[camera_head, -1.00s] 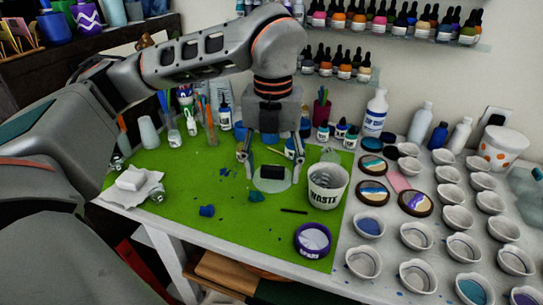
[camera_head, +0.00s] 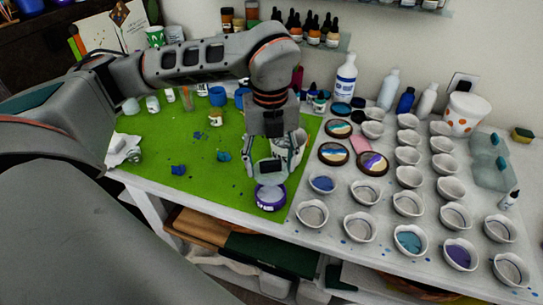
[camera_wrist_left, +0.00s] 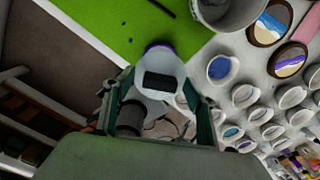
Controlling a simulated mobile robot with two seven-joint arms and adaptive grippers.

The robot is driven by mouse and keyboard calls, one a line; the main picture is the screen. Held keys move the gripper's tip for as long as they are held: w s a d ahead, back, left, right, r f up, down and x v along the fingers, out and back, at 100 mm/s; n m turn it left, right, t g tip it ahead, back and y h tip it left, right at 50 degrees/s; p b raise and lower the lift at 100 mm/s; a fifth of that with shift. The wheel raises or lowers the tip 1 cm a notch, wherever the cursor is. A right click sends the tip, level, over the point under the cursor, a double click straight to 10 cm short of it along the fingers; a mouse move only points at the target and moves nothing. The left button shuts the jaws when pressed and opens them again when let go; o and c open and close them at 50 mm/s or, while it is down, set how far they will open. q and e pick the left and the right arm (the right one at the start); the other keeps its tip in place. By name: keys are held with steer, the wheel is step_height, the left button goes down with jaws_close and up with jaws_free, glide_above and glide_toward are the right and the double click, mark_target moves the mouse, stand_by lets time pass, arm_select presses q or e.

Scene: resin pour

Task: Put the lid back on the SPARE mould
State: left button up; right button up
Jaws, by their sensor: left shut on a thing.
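My left gripper (camera_head: 272,166) is shut on the black handle of a clear round lid (camera_head: 262,174). The lid also shows in the left wrist view (camera_wrist_left: 152,68), between the two fingers. The SPARE mould (camera_head: 270,200) is a purple-rimmed round pot near the front edge of the green mat. In the head view the lid overlaps the mould's far side. In the wrist view only a bit of purple rim (camera_wrist_left: 157,45) shows past the lid. I cannot tell whether lid and mould touch. My right gripper is not in view.
The white WASTE cup (camera_head: 299,147) stands just behind my left gripper, partly hidden. Several small cups, such as a blue-filled one (camera_head: 322,183), stand right of the mat.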

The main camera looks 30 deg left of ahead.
mark_target(270, 172)
arm_select(q)
steer(key=shift+f+b, duration=0.7)
steer(key=shift+f, duration=0.45)
steer(key=shift+f+b, duration=0.5)
steer(key=shift+f, duration=0.65)
steer(key=shift+f+b, duration=0.4)
steer(key=shift+b, duration=0.15)
steer(key=shift+c, duration=0.4)
steer(key=shift+f, duration=0.25)
steer(key=c, duration=0.7)
steer(key=shift+s+f+b, duration=0.2)
steer(key=shift+f+b, duration=0.15)
steer(key=shift+f, duration=0.05)
steer(key=shift+c, duration=1)
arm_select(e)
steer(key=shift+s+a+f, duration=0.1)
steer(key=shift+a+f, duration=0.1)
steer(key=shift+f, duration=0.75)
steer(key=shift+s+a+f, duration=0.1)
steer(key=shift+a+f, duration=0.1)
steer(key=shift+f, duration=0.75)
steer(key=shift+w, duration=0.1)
arm_select(q)
steer(key=shift+r, duration=0.2)
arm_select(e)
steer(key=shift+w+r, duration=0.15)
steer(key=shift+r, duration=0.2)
arm_select(q)
steer(key=shift+a+r, duration=0.1)
steer(key=shift+r, duration=0.1)
